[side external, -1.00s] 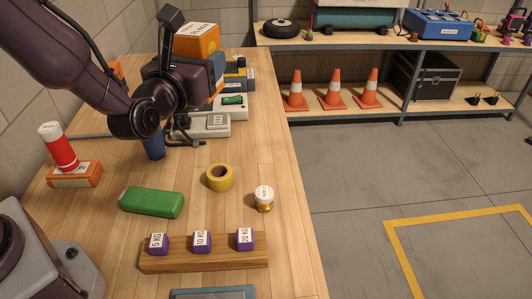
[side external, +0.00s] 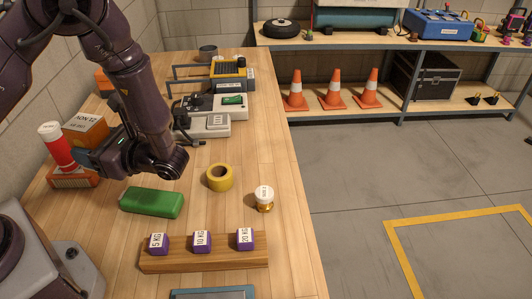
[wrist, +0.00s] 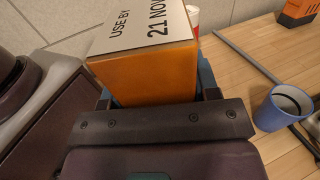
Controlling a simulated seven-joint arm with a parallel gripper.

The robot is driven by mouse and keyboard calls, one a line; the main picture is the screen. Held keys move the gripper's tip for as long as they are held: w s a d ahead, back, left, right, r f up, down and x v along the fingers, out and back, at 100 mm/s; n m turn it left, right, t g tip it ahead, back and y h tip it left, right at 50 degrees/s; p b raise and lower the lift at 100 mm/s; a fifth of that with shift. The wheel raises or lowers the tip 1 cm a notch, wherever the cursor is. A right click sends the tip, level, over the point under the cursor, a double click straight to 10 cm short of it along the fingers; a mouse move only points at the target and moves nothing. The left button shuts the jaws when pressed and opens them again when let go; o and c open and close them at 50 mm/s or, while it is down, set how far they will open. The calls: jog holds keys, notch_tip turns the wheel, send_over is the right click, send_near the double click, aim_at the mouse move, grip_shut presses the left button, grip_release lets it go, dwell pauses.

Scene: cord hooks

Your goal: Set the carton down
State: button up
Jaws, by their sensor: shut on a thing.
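The carton (side external: 86,131) is an orange box with a pale printed face. In the side view it is at the left, by the wall, just behind and right of the red canister. My gripper (side external: 92,154) is shut on it. In the wrist view the carton (wrist: 155,75) fills the space between my fingers (wrist: 158,92), its face reading "USE BY 21 NOV". My gripper hides its lower part, so I cannot tell whether it touches the table.
A blue cup (wrist: 283,107) shows in the wrist view. A green case (side external: 151,202), yellow tape roll (side external: 220,177) and weight rack (side external: 205,260) are nearer.

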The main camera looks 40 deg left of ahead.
jog(key=s+d+f+n+g+h, duration=0.4)
jog(key=s+d+n+g+h, duration=0.45)
jog(key=n+h, duration=0.5)
jog(key=w+d+n+t+h, duration=0.6)
jog(key=w+d+n+h, duration=0.4)
jog(key=h, duration=0.8)
jog(key=w+a+r+n+t+y, duration=0.1)
jog(key=w+a+r+n+t, duration=0.15)
jog(key=w+n+t, duration=0.7)
jog(key=w+a+r+n+t+y, duration=0.15)
jog(key=w+a+n+t, duration=0.25)
jog(key=w+n+t, duration=0.55)
jog(key=w+f+m+t, duration=0.1)
jog(key=w+f, duration=0.2)
jog(key=w, duration=0.2)
jog(key=w+f+t, duration=0.1)
jog(key=w+f, duration=0.2)
jog(key=w, duration=0.2)
jog(key=w+f+m+t, duration=0.1)
jog(key=w+f+t, duration=0.1)
jog(key=w+f, duration=0.2)
jog(key=shift+w+d+m, duration=0.3)
jog(key=shift+w+m, duration=0.05)
jog(key=shift+w, duration=0.5)
jog(key=shift+f, duration=1.5)
jog(key=shift+f, duration=0.1)
